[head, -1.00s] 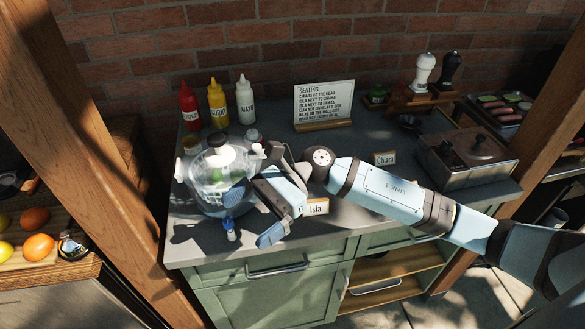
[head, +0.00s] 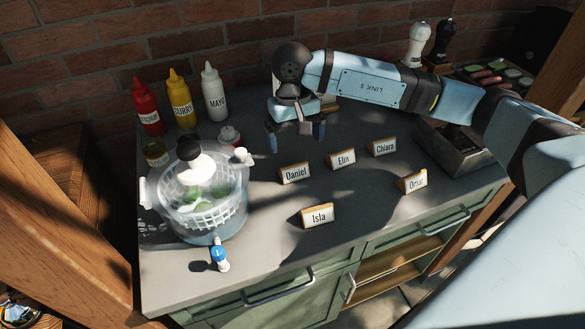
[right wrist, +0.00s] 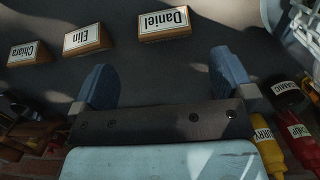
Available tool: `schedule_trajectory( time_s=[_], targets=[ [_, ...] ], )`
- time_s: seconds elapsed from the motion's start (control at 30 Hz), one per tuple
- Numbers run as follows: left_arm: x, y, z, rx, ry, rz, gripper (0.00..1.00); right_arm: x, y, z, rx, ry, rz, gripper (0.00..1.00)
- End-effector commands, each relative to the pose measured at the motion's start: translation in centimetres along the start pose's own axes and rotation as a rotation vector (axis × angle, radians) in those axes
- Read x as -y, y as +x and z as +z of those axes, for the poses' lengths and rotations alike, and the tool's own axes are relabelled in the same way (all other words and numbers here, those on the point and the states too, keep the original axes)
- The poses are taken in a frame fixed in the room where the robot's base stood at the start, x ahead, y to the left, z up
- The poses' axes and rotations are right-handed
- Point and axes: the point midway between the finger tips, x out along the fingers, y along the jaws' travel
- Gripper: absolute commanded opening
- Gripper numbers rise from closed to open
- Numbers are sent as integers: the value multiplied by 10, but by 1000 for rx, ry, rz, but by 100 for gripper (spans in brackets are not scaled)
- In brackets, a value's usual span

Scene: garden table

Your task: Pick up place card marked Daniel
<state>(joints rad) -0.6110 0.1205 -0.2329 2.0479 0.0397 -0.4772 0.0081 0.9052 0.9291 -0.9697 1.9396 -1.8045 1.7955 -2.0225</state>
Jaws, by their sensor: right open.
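The place card marked Daniel (head: 295,173) stands on the grey counter in the head view, a white label on a wooden block. It also shows upside down at the top of the right wrist view (right wrist: 163,23). My right gripper (head: 296,140) is open and empty, behind the Daniel card and apart from it. Its two blue fingers (right wrist: 160,85) frame bare counter in the right wrist view, with the Daniel card beyond the fingertips. My left gripper is not in view.
Cards marked Elin (head: 342,160), Chiara (head: 383,147), Omar (head: 412,182) and Isla (head: 318,215) stand nearby. A clear salad spinner (head: 203,205) is left of Daniel. Sauce bottles (head: 180,100) stand at the back left. Counter between Daniel and Isla is clear.

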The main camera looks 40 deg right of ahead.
Motion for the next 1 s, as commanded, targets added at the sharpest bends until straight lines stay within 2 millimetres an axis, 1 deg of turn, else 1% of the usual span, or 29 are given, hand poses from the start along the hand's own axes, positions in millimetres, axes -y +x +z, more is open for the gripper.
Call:
schedule_trajectory(
  time_s=[0.03, 0.1, 0.2, 0.37, 0.43, 0.7, 0.8, 0.93, 0.97, 1.0],
  targets=[
    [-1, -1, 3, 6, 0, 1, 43, 0, 10, 1, 3, 0, -1, 100],
    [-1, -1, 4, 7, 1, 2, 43, 0, 20, 0, 2, 1, -1, 100],
    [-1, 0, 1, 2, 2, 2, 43, 1, 29, 0, 1, 2, -2, 100],
    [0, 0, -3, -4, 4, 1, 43, 1, 36, -1, 1, 2, -2, 100],
    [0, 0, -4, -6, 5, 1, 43, 2, 42, -1, 3, 2, -2, 100],
    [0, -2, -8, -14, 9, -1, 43, 5, 81, -3, 3, 1, -2, 100],
    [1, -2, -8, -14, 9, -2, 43, 5, 84, -3, 0, 1, -2, 100],
    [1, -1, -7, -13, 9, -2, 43, 5, 84, -3, -1, 1, -3, 100],
    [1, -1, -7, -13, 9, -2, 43, 5, 84, -3, -1, 1, -3, 98],
    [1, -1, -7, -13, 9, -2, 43, 5, 84, -3, -1, 1, -3, 88]
  ],
)
